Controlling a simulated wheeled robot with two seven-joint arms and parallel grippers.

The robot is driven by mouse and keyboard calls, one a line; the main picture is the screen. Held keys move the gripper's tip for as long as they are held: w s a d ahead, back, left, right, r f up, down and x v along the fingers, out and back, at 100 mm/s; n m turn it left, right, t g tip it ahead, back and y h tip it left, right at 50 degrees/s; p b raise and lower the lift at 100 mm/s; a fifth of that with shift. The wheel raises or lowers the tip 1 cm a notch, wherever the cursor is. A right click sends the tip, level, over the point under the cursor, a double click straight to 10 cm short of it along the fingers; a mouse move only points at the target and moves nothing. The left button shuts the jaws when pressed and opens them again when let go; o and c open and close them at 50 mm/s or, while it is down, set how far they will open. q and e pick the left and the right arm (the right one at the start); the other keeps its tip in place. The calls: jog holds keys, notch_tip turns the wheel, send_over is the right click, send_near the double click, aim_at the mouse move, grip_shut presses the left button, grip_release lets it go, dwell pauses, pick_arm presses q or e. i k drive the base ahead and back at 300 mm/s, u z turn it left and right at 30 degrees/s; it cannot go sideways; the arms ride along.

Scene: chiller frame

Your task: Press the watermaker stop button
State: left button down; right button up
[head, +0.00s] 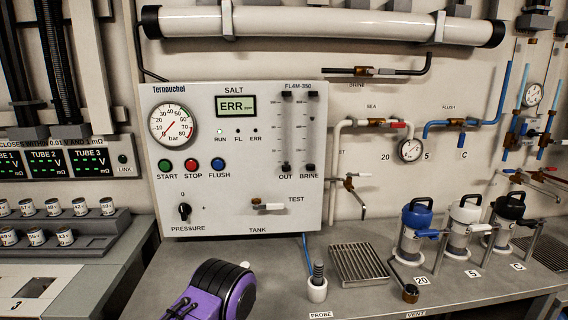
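The red stop button (193,163) is on the front of the white Ternouchel panel (270,210), labelled STOP below it. It sits between the green START button (165,165) and the blue FLUSH button (217,163). Nothing covers it. No fingertips of either gripper show.
The round bar gauge (172,125) and the black pressure knob (184,211) are above and below the buttons. On the bench stand a probe (317,283), a drain grate (358,264) and blue (413,232), white and black-topped canisters. The space before the buttons is clear.

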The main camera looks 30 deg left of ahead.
aim_at(191, 164)
jog(key=z, duration=1.15)
jog(key=k, duration=0.95)
jog(key=u, duration=1.7)
jog(key=i, duration=0.5)
jog(key=z, duration=0.05)
